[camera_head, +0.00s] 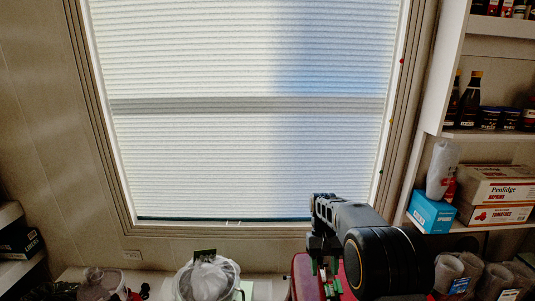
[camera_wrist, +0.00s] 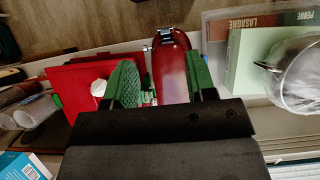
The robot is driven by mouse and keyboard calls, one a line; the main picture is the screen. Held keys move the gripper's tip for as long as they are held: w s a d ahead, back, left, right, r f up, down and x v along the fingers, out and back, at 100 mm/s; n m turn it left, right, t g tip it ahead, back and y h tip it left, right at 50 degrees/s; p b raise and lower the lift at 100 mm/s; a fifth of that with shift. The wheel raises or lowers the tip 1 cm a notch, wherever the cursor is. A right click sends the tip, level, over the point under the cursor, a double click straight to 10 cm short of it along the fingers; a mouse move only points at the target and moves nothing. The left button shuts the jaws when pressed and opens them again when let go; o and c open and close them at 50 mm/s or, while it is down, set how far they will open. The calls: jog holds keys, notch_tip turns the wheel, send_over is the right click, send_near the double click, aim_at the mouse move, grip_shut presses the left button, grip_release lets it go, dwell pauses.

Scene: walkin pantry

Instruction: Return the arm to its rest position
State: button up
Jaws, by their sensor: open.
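My arm reaches in from the lower right of the head view, with my gripper (camera_head: 324,280) pointing down over the low surface under the window. In the wrist view my gripper (camera_wrist: 163,84) has its two green-padded fingers spread apart. A dark red, rounded object with a metal clasp (camera_wrist: 172,68) shows between and beyond the fingers. No grip on it is visible, and I cannot tell how far below the fingers it is. In the head view its red edge (camera_head: 303,275) shows beside my gripper, partly hidden by my arm.
A clear container with a white bag (camera_head: 207,279) stands left of my gripper. Shelves on the right hold a blue box (camera_head: 431,211), cartons (camera_head: 495,185) and bottles. The window area (camera_head: 240,120) is clear.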

jog(key=s+r+t+p, duration=0.9)
jog(key=s+r, duration=0.7)
jog(key=s, duration=0.2)
jog(key=shift+r, duration=0.25)
jog(key=shift+s, duration=0.1)
